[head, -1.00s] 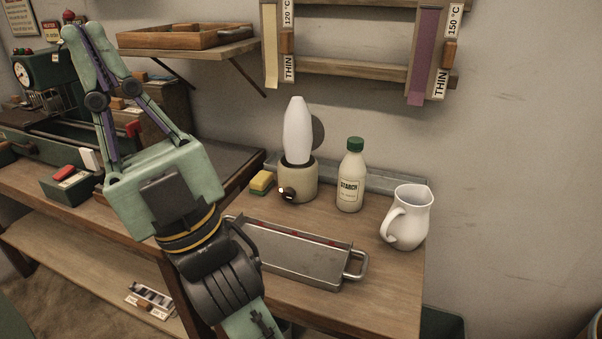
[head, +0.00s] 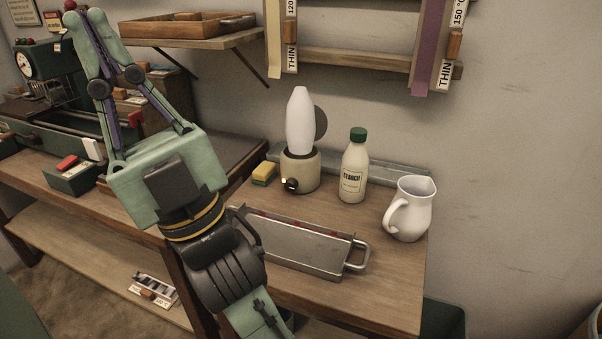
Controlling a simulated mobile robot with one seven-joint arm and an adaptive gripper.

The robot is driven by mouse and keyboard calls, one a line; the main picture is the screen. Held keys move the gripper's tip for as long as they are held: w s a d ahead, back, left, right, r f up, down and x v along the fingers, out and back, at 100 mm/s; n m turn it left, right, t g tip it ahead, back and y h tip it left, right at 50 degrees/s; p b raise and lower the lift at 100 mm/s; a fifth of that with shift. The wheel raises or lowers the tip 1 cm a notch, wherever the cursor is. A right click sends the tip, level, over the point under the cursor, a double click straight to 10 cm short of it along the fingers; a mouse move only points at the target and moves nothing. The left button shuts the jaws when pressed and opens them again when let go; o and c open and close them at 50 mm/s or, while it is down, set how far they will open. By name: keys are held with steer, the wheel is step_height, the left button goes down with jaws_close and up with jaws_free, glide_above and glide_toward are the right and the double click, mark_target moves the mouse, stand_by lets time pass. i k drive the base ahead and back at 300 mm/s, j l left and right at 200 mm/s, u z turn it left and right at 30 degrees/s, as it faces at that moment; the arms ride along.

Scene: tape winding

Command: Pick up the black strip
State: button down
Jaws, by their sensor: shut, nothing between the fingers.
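I cannot make out a black strip in the head view. A cream strip (head: 273,40) and a purple strip (head: 429,48) hang from the wooden wall rack (head: 350,62), next to labels reading THIN. My gripper (head: 84,17) is raised at the upper left, its fingers pointing up and their tips drawn together. It is shut and empty, in front of the green machine and left of the rack, apart from both strips.
A metal tray with a handle (head: 335,262), a white cone on a beige base (head: 300,170), a starch bottle (head: 353,170), a white jug (head: 412,208) and a sponge (head: 264,173) stand on the bench. A wooden shelf with a tray (head: 190,28) is above. A green machine (head: 40,62) stands left.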

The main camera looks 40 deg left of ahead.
mark_target(163, 295)
steer(key=u, duration=2.1)
steer(key=i+l+u, duration=0.45)
steer(key=i+u, duration=0.15)
steer(key=i+l, duration=0.2)
steer(key=i, duration=0.05)
